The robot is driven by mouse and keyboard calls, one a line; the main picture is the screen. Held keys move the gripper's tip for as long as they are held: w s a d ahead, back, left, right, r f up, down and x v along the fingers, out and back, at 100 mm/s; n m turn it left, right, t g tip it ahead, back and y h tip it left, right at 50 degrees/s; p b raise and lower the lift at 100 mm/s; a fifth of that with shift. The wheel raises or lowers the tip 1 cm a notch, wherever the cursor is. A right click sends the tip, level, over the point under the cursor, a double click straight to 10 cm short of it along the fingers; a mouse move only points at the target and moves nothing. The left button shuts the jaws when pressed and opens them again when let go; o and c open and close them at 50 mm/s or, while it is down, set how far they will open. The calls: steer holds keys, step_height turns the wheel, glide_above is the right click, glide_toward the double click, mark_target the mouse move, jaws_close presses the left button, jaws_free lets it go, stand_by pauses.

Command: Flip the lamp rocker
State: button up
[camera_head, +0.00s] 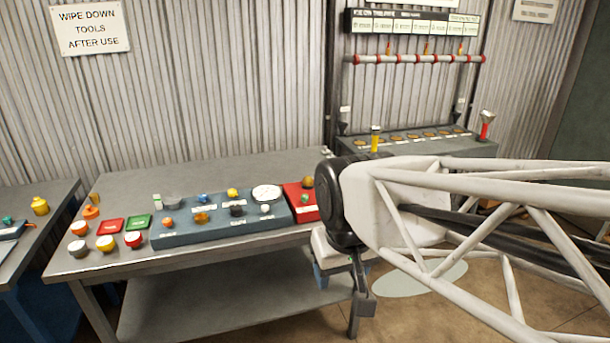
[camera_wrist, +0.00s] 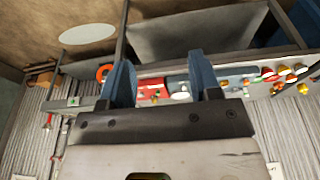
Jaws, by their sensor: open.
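A blue-grey control panel (camera_head: 222,229) lies on the grey workbench in the head view, with several small coloured controls, labels and a round white gauge (camera_head: 267,193). I cannot tell which control is the lamp rocker; they are too small. A red box (camera_head: 300,208) with small controls adjoins the panel's right end, partly hidden by my arm. My gripper (camera_head: 343,285) is open and empty, to the right of the panel at the bench's front edge. In the wrist view, its two blue fingers (camera_wrist: 160,65) are spread, with the red box and panel beyond them.
Red (camera_head: 110,227) and green (camera_head: 139,222) trays and several small cups stand left of the panel on the workbench (camera_head: 200,172). A second bench (camera_head: 440,147) with a pipe rack (camera_head: 420,58) stands at the back right. The bench's back strip is clear.

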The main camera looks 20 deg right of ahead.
steer(key=w+d+r, duration=0.1)
steer(key=w+d, duration=0.3)
steer(key=w, duration=0.8)
steer(key=w+d+r+g, duration=0.1)
steer(key=w+d, duration=0.2)
steer(key=w, duration=0.8)
steer(key=w+d+r, duration=0.2)
steer(key=w+d, duration=0.2)
steer(key=w, duration=0.8)
steer(key=shift+g, duration=0.8)
steer(key=w+d+f, duration=0.6)
steer(key=w, duration=0.3)
steer(key=w+d+f, duration=0.6)
steer(key=w, duration=0.3)
steer(key=w+d+f, duration=0.6)
steer(key=w+d, duration=0.1)
steer(key=w, duration=0.3)
steer(key=shift+w+d+f, duration=0.25)
steer(key=shift+d+f, duration=0.05)
steer(key=shift+f, duration=0.1)
steer(key=shift+f, duration=3.9)
